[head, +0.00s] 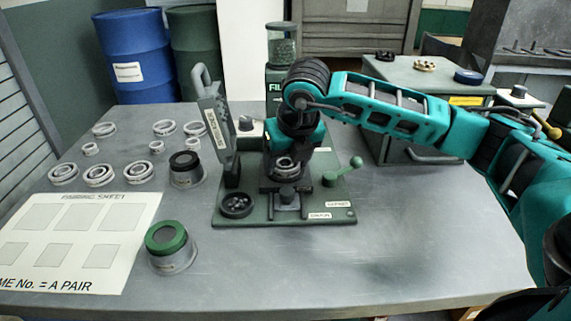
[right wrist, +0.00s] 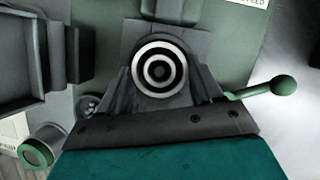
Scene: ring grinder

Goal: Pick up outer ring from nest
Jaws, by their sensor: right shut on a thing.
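My right gripper (head: 286,172) points down over the green fixture (head: 325,213) at the middle of the table. It is shut on the outer ring (head: 286,162), a pale metal ring low between the fingers. In the right wrist view the outer ring (right wrist: 138,72) is seen face-on, with a dark band, a smaller light ring and a dark centre inside it. The gripper's fingers and the ring hide most of the nest, so I cannot tell whether the ring is seated or just clear of it. My left gripper is not in view.
A lever with a green knob (head: 356,162) stands right of the gripper, and an upright grey handled part (head: 214,125) left. Several loose rings (head: 99,175), a green-topped cup (head: 171,248) and a dark-topped cup (head: 187,170) lie further left. The table's front right is clear.

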